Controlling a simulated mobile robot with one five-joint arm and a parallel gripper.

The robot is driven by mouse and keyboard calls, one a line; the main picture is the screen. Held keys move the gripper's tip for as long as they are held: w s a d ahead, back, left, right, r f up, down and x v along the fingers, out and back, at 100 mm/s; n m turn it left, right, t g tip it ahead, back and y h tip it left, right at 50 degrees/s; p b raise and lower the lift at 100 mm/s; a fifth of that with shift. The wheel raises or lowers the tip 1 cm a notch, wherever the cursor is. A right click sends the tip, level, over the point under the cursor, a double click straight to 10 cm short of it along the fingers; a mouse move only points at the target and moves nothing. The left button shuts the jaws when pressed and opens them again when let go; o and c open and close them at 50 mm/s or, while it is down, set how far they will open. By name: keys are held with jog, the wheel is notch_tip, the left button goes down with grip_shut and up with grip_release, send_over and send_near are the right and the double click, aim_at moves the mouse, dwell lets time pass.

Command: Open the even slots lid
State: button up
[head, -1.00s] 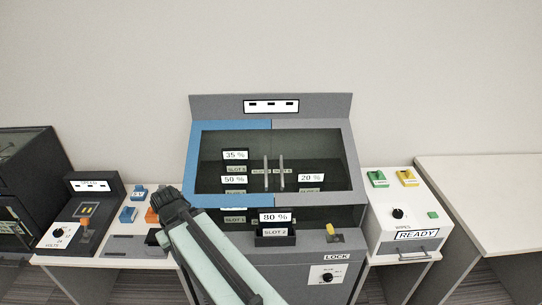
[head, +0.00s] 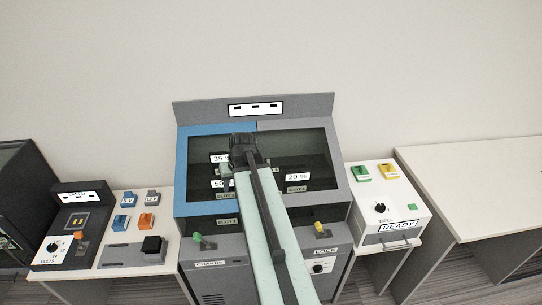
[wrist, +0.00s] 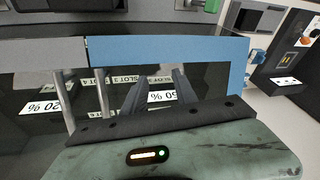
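The grey lid (head: 342,168) with a dark window is the right half of the cabinet front, with a 20 % label behind it. The blue lid (head: 183,180) is the left half, with slot labels behind it. Both look shut. In the wrist view the grey lid (wrist: 40,53) is on the left, with its upright bar handle (wrist: 63,103), and the blue lid (wrist: 170,58) is on the right, with its own handle (wrist: 101,92). My gripper (head: 230,163) is in front of the blue side. Its fingers (wrist: 158,82) are apart and empty, to the right of both handles.
A green switch (head: 198,240) and a yellow switch (head: 320,228) stand on the ledge below the lids. A bare table (head: 480,180) lies far right.

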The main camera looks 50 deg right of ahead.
jog(key=s+d+r+m+p, duration=0.1)
jog(key=s+d+r, duration=0.1)
jog(key=d, duration=0.3)
jog(key=s+d+r+m+t+h+p, duration=0.1)
jog(key=s+d+r, duration=0.1)
jog(key=d, duration=0.4)
jog(key=s+d+r+p, duration=0.1)
jog(key=s+d+r, duration=0.15)
jog(key=d, duration=0.25)
jog(key=b+x, duration=0.7)
jog(key=x, duration=0.1)
jog(key=shift+f, duration=0.2)
jog(key=shift+a+r, duration=0.1)
grip_shut()
